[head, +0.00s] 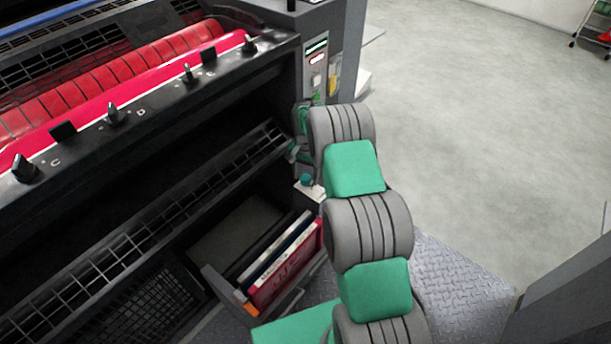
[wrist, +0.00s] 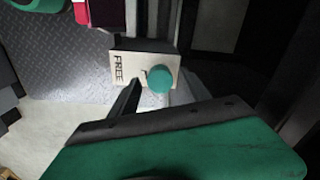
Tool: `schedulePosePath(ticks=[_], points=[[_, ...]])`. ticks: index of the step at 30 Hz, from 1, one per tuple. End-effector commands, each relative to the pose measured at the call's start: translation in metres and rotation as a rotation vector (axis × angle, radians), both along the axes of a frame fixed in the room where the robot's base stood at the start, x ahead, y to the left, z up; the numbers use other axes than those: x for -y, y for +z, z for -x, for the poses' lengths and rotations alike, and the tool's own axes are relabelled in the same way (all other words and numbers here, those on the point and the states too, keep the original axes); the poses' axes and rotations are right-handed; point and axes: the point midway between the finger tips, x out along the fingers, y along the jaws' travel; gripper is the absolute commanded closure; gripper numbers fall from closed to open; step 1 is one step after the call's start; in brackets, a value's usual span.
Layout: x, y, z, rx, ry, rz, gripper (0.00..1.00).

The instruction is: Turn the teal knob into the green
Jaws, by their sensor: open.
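The teal knob (wrist: 161,78) is a round cap on a cream plate (wrist: 142,66) marked FREE, on a dark box. A small dark mark shows beside the knob, and I see no green zone on the visible part of the plate. In the head view the knob (head: 306,180) stands at the right end of the press, just left of my arm. My gripper (wrist: 157,93) is open in the wrist view. A dark finger is left of the knob and a greyish one lies to its lower right. Whether either touches the knob I cannot tell.
The press (head: 130,180) fills the left, with red rollers and a row of small black knobs (head: 113,115). Below is an open drawer (head: 235,298) holding upright panels. A control column (head: 316,75) stands behind my arm. The grey floor (head: 470,120) at right is clear.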

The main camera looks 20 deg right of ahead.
Motion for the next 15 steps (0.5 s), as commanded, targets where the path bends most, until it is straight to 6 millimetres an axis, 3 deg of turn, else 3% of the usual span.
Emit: schedulePosePath(ticks=[3,15], points=[[0.0001,0.0005,-0.0001,0.0,0.0,0.0,0.44],[0.0002,0.0007,0.0001,0.0,0.0,0.0,0.77]])
